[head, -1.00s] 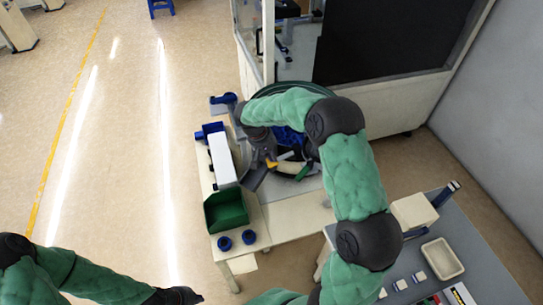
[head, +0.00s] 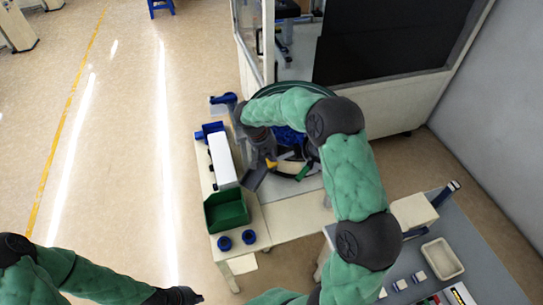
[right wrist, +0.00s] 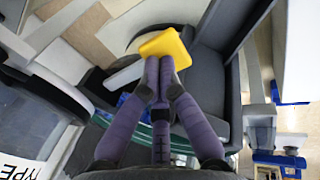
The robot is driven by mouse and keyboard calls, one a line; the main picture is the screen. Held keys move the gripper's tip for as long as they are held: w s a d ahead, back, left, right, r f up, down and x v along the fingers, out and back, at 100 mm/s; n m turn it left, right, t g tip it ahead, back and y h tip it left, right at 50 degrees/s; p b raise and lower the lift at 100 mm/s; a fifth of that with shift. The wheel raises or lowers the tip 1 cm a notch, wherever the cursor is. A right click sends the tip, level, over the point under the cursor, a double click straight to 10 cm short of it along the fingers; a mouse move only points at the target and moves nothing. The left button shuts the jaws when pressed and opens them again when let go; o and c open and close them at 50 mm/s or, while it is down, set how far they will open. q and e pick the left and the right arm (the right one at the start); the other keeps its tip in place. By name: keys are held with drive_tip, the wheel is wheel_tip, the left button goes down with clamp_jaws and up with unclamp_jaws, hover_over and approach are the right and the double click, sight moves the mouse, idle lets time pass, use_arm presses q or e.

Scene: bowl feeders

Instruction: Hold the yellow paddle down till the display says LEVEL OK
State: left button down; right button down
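The yellow paddle (right wrist: 165,45) shows in the right wrist view just past my fingertips. In the head view only a small yellow part of the paddle (head: 271,164) shows beside my right arm. My right gripper (right wrist: 159,62) has its purple fingers together, tips touching or almost touching the paddle's near edge; nothing shows between them. I cannot tell whether the paddle is pressed down. My left gripper (head: 190,296) is dark and hangs over the floor at the bottom of the head view, away from the feeder; its finger opening is unclear. No readable display text is visible.
The feeder bench (head: 285,225) carries a green bin (head: 228,221), a white box (head: 222,160) and blue rings (head: 225,243). A grey table (head: 480,265) with a cream tray (head: 442,259) stands at right. Floor (head: 120,170) is clear at left.

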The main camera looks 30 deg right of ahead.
drive_tip(key=shift+r, duration=0.15)
idle(0.5)
drive_tip(key=shift+r+p, duration=0.45)
drive_tip(key=shift+r, duration=0.2)
drive_tip(key=shift+r, duration=0.2)
drive_tip(key=p+v, duration=0.1)
drive_tip(key=v, duration=0.1)
drive_tip(key=p+v, duration=0.1)
drive_tip(key=shift+d+r+p, duration=0.3)
drive_tip(key=shift+r, duration=0.15)
drive_tip(key=d+v, duration=0.1)
drive_tip(key=v, duration=0.8)
drive_tip(key=shift+s+r+p, duration=0.2)
drive_tip(key=shift+r+p, duration=0.25)
drive_tip(key=shift+r, duration=0.15)
